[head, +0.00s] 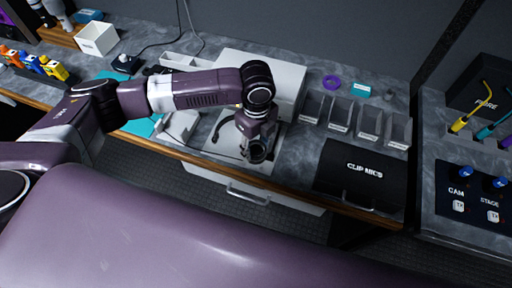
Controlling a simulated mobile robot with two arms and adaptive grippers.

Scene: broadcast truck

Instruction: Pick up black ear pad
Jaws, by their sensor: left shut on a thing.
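My left gripper (257,143) reaches down over the counter in front of the white case. It is shut on a dark round thing at its fingertips, which looks like the black ear pad (257,154). The fingers hide part of it, and I cannot tell whether it touches the pale surface below. My right gripper is not in view.
Several clear bins (341,117) stand right of the white case (285,78). A black CLIP MICS case (358,172) lies at the counter's front edge. A purple ring (331,82) lies behind the bins. A white drawer (250,190) is below.

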